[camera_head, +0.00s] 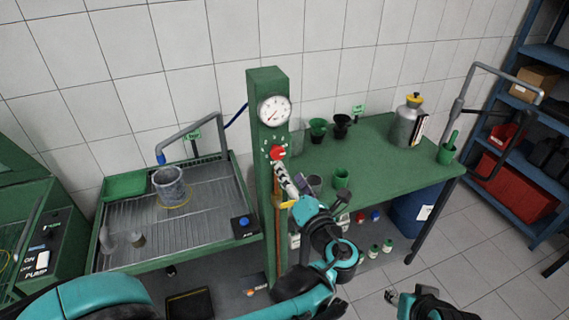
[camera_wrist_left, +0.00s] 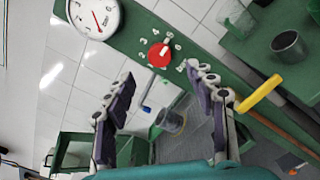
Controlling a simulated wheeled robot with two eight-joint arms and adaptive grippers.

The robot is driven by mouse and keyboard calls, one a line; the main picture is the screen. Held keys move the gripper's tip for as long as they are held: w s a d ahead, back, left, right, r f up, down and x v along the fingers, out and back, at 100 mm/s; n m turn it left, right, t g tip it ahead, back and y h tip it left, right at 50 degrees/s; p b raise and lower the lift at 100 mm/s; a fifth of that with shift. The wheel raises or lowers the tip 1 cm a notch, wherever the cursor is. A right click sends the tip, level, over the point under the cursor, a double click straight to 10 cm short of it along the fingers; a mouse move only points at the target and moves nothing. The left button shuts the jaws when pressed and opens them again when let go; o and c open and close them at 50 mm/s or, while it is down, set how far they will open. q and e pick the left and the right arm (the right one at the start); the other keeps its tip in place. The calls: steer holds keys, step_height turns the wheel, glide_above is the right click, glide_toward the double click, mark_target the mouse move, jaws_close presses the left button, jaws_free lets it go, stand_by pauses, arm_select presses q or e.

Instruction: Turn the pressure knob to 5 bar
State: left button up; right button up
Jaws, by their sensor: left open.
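The red pressure knob (camera_head: 278,153) is on the green post (camera_head: 267,90), below the round white gauge (camera_head: 274,111). My left gripper (camera_head: 285,178) is just below the knob in the head view. In the left wrist view my left gripper (camera_wrist_left: 162,76) is open, with the red knob (camera_wrist_left: 159,55) ahead of the gap between its fingertips. I see no contact with the knob. The gauge (camera_wrist_left: 95,17) has a red needle; its reading is unclear. Part of my right gripper (camera_head: 405,300) shows at the lower right.
A yellow lever (camera_wrist_left: 260,93) and a copper pipe (camera_head: 277,225) are close below the knob. A wash tray (camera_head: 120,255) with a metal cylinder (camera_head: 170,186) stands left. A green bench (camera_head: 385,175) with cups and a can (camera_head: 406,124) stands right.

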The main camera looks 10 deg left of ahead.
arm_select(q)
steer(key=v, duration=0.3)
steer(key=shift+a, duration=0.1)
stand_by(0.3)
steer(key=s+a+f+n+g+h+b, duration=0.15)
steer(key=s+a+f+n+g, duration=0.3)
steer(key=n, duration=0.45)
steer(key=s+a+f+n+g+h, duration=0.25)
steer(key=a+f+n, duration=0.4)
steer(key=n, duration=0.35)
steer(key=s+d+f+n+h, duration=0.2)
steer(key=s+n+h, duration=0.1)
steer(key=n, duration=0.6)
steer(key=s+d+f+n+h, duration=0.1)
steer(key=s+n, duration=0.4)
steer(key=n, duration=0.5)
steer(key=shift+s+d+f+g+h+b, duration=0.3)
steer(key=shift+d+f+g+h, duration=0.1)
steer(key=shift+f+h, duration=0.55)
